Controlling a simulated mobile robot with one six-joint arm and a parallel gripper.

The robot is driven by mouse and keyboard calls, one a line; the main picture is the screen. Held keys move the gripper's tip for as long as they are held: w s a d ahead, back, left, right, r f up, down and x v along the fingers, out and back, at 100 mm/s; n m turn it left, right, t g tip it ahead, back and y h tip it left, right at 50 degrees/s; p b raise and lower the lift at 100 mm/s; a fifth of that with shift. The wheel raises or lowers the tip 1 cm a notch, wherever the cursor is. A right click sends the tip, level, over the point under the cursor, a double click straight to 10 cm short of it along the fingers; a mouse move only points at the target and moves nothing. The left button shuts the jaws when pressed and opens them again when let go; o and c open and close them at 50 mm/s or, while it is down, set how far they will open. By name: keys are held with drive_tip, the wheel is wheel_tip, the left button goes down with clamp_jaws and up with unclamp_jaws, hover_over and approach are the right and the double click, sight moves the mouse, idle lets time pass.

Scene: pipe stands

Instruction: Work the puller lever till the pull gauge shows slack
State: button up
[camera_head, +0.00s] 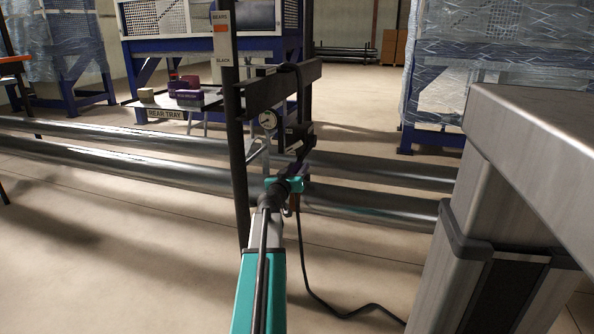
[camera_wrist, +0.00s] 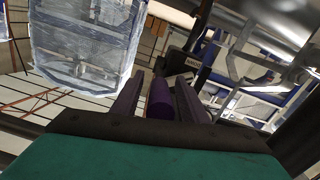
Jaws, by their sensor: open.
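The dark puller body (camera_head: 293,133) hangs beside the gauge, partly behind my wrist. My gripper (camera_wrist: 158,98) is open in the wrist view. A purple cylindrical grip (camera_wrist: 160,100), seemingly the lever's handle, lies between its two fingers; I cannot tell whether they touch it. In the head view the lever is not clearly distinguishable from my wrist.
Two long steel pipes (camera_head: 110,165) run across behind the stand post (camera_head: 238,170). A tray labelled REAR TRAY (camera_head: 165,114) holds purple items at the left. A metal table (camera_head: 540,120) stands close at the right. A black cable (camera_head: 310,285) trails on the floor.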

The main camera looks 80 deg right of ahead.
clamp_jaws()
drive_tip(key=shift+w+r, duration=0.1)
idle(0.3)
